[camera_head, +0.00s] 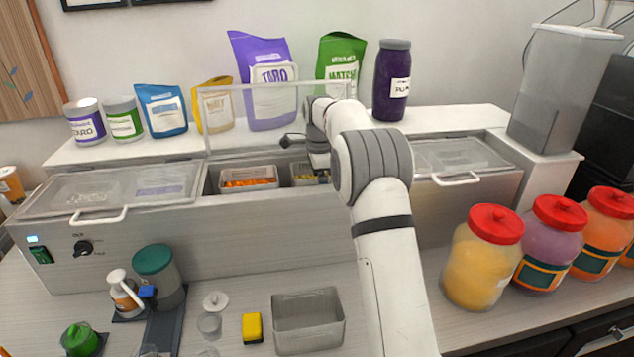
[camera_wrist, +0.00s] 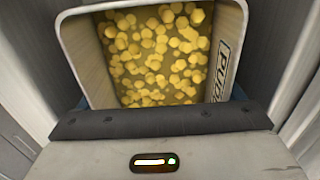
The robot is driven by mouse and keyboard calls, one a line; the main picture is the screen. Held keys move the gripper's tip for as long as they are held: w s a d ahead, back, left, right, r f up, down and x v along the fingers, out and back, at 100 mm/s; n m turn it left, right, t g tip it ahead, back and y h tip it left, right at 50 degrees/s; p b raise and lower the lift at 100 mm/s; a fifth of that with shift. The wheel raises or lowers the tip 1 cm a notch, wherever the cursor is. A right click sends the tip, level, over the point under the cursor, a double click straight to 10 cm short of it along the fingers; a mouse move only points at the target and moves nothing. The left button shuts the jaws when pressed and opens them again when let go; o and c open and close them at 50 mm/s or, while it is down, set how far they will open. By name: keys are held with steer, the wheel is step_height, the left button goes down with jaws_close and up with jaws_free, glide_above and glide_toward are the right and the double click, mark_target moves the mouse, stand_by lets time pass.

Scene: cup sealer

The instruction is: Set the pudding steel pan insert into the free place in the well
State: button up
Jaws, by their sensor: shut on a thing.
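The pudding steel pan insert (camera_wrist: 86,58) fills the upper part of the wrist view. It holds yellow chunks, and a partly hidden label starting "PUD" shows on its right inner wall. My gripper (camera_wrist: 160,122) is shut on its near wall. In the head view, the insert (camera_head: 297,170) shows at the opening of the well (camera_head: 213,181), just right of an insert with orange contents (camera_head: 248,182). My gripper (camera_head: 318,160) and arm hide its right side and that part of the well. I cannot tell how deep the insert sits.
Clear lids cover the well at left (camera_head: 120,188) and right (camera_head: 455,155); a clear upright panel (camera_head: 225,120) stands behind the opening. Pouches and jars line the back shelf. An empty steel pan (camera_head: 308,322) stands on the front counter, and red-lidded jars (camera_head: 483,260) stand at right.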

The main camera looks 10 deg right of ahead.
steer(key=o, duration=1.3)
steer(key=shift+r, duration=0.1)
step_height(320, 180, up, 8)
steer(key=shift+f+b, duration=0.15)
steer(key=shift+b, duration=0.25)
